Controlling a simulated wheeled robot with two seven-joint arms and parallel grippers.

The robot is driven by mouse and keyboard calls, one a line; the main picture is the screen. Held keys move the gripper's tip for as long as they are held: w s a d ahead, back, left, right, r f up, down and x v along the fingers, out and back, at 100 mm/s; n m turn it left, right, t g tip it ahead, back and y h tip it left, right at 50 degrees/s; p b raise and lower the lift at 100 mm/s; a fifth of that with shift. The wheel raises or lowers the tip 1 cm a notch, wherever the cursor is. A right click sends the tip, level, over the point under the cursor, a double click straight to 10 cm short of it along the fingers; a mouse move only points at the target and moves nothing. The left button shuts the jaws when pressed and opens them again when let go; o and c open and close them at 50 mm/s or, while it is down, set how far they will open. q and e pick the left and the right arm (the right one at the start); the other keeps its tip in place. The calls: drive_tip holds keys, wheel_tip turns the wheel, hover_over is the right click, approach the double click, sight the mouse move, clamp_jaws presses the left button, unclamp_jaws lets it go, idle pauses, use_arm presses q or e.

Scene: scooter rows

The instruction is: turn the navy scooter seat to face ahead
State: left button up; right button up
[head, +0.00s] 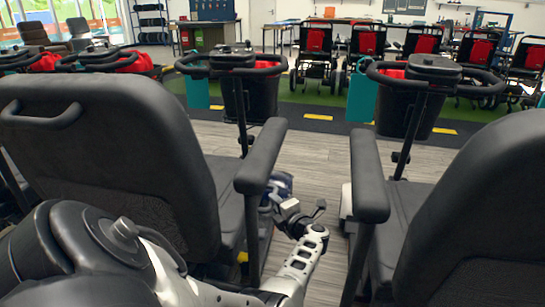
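A dark seat (100,150) with a handle on its backrest fills the left side, its back towards me. Its right armrest (260,158) points away from me, towards a tiller with handlebar and basket (250,95). A small navy body part (281,184) shows low beyond this armrest, partly hidden; I take this to be the navy scooter. I cannot tell exactly how far the seat is turned. My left gripper (302,208) is low in the gap right of the armrest, near the navy part, its fingers apart and nothing visible between them. My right gripper is out of view.
A second scooter's dark seat (470,215) and armrest (368,175) stand close on the right, with a white body edge (346,201). The gap between is narrow. Beyond are grey floor (315,155), a green strip and a row of wheelchairs (316,55).

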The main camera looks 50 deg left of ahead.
use_arm(q)
drive_tip(key=s+d+r+p, duration=0.1)
drive_tip(key=d+p, duration=0.3)
drive_tip(key=d, duration=0.9)
drive_tip(key=shift+s+r, duration=0.4)
drive_tip(key=shift+s, duration=0.15)
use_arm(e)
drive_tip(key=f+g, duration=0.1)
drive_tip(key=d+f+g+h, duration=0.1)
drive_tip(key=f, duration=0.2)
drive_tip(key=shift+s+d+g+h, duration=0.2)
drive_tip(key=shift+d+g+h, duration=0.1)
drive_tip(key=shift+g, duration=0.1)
